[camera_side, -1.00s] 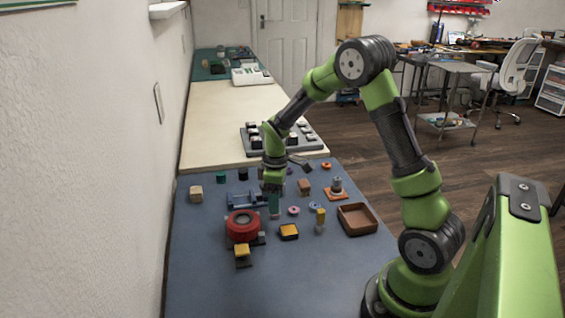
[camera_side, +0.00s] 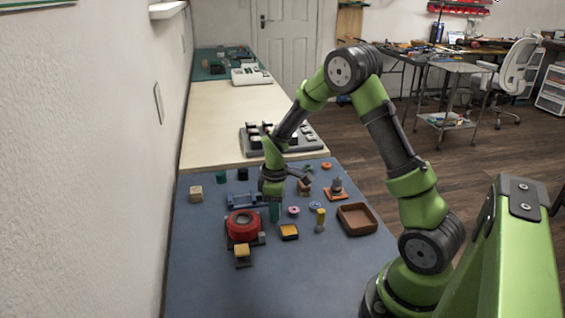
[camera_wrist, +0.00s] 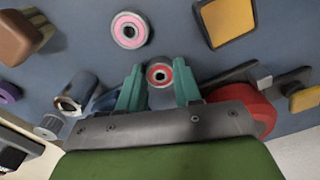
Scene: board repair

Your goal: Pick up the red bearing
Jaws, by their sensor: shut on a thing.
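The red bearing (camera_wrist: 159,74) is a small ring with a red face and a dark centre. In the wrist view it sits between the two teal fingertips of my gripper (camera_wrist: 159,84), which is shut on it. In the side view my gripper (camera_side: 274,212) points down, low over the blue mat, and the bearing cannot be made out there.
A pink-faced bearing (camera_wrist: 130,30) lies close by, also in the side view (camera_side: 293,211). A red round device (camera_side: 243,225) stands left of my gripper. A yellow-topped block (camera_side: 289,232) and a brown tray (camera_side: 357,234) are to the right. The front mat (camera_side: 300,280) is clear.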

